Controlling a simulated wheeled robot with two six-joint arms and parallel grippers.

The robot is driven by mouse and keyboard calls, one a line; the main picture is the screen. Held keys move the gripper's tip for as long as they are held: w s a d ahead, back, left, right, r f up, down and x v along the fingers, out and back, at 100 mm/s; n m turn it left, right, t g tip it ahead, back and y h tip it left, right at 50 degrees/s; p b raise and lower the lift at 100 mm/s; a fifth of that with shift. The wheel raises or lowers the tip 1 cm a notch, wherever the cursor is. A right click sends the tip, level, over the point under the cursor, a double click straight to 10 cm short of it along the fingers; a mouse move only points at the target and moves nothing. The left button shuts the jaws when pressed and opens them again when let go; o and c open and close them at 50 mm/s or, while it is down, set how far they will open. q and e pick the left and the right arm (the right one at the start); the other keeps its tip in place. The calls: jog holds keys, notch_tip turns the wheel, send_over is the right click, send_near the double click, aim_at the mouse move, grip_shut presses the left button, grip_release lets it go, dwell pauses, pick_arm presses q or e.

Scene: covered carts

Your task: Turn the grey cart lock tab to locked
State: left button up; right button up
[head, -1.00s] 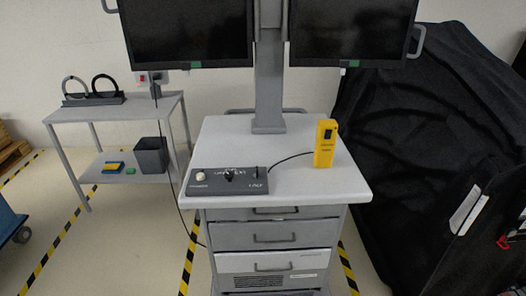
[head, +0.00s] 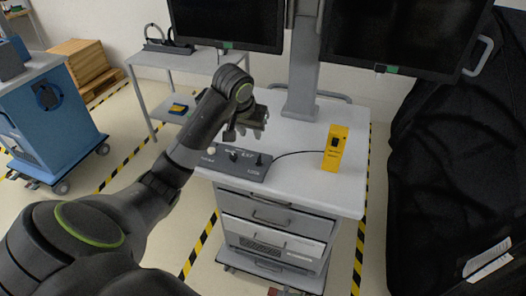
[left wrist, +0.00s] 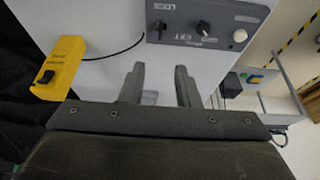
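The grey cart (head: 330,190) stands in front of me. On its top lies a dark control panel (head: 228,171), also in the left wrist view (left wrist: 181,36). A small dark upright tab (head: 259,160) stands by the LOCK lettering; it also shows in the left wrist view (left wrist: 161,28). I cannot tell its setting. My left gripper (head: 245,128) is over the cart top, above and behind the panel, apart from the tab. In the left wrist view its two fingers (left wrist: 159,82) are spread with nothing between them. My right gripper is not in view.
The panel also carries a dark knob (left wrist: 203,27) and a white button (left wrist: 240,35). A yellow box (head: 336,148) on a cable stands to the right. Monitors (head: 380,35) hang above. A blue cart (head: 50,110) is at left, a black cover (head: 440,180) at right.

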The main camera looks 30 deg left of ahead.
pick_arm(q)
send_near(259, 157)
jog(key=x, duration=0.7)
jog(key=shift+f, duration=0.2)
jog(key=shift+x, duration=1)
jog(key=shift+c, duration=0.3)
jog(key=shift+r, duration=0.1)
grip_shut()
